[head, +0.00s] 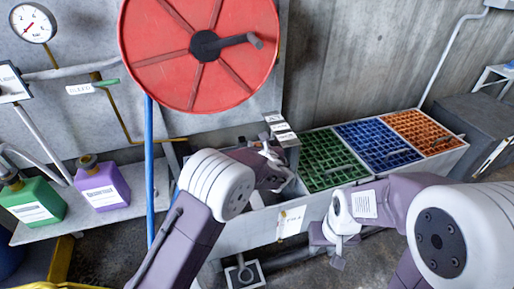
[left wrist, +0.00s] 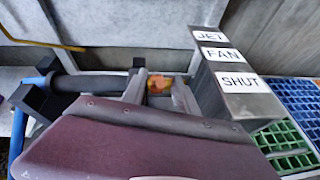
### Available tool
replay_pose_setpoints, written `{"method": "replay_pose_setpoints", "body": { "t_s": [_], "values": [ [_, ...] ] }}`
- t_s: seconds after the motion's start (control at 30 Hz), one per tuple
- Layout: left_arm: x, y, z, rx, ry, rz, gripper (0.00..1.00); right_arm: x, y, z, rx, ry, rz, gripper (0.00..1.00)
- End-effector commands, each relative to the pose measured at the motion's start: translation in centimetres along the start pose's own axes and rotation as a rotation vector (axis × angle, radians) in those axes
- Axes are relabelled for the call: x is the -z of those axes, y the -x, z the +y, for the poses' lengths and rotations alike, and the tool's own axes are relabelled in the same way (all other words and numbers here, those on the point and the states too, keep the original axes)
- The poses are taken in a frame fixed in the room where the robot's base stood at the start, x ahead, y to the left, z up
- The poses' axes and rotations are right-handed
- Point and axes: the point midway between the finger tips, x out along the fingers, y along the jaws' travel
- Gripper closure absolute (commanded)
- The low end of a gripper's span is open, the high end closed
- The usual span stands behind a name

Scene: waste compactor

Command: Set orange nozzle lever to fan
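The orange nozzle lever (left wrist: 159,84) shows as a small orange patch between the fingers of my left gripper (left wrist: 160,90) in the left wrist view. The fingers stand apart, one on each side of it; whether they touch it is unclear. A grey metal block (left wrist: 245,105) to the right carries the labels JET, FAN and SHUT, from far to near. In the head view my left gripper (head: 277,168) is at the trough by this label block (head: 282,132), and my arm hides the lever. My right gripper (head: 338,248) hangs low in front of the trough, away from the lever.
A red hose reel (head: 160,45) with a dark crank is above on the wall. Green (head: 318,150), blue (head: 365,140) and orange (head: 410,125) grates lie right of the labels. Green (head: 35,200) and purple (head: 102,185) bottles stand on the left shelf. A blue pipe (head: 149,150) stands left of my left arm.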

Motion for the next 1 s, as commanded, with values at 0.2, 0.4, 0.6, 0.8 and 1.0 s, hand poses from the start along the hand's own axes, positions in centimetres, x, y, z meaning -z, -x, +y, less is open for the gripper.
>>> {"method": "replay_pose_setpoints", "body": {
  "t_s": [0.2,0.4,0.6,0.8,1.0],
  "values": [
    [-0.03,-1.28,0.02,0.0,0.0,0.0,0.65,-0.03,-0.3,0.01,0.0,0.0,0.0,0.66],
    [-0.04,-1.25,0.02,0.0,0.0,0.0,0.73,-0.02,-0.27,0.01,0.0,0.0,0.0,0.66],
    [-0.03,-1.23,0.01,0.001,0.0,0.0,1.0,-0.02,-0.27,0.01,0.0,0.0,0.0,0.66],
    [-0.01,-1.22,0.01,0.001,0.0,0.001,1.0,-0.03,-0.27,0.01,0.0,0.0,0.0,0.66],
    [0.0,-1.22,0.0,0.001,0.0,0.001,1.0,-0.03,-0.27,0.01,0.0,0.0,0.0,0.66]
  ]
}}
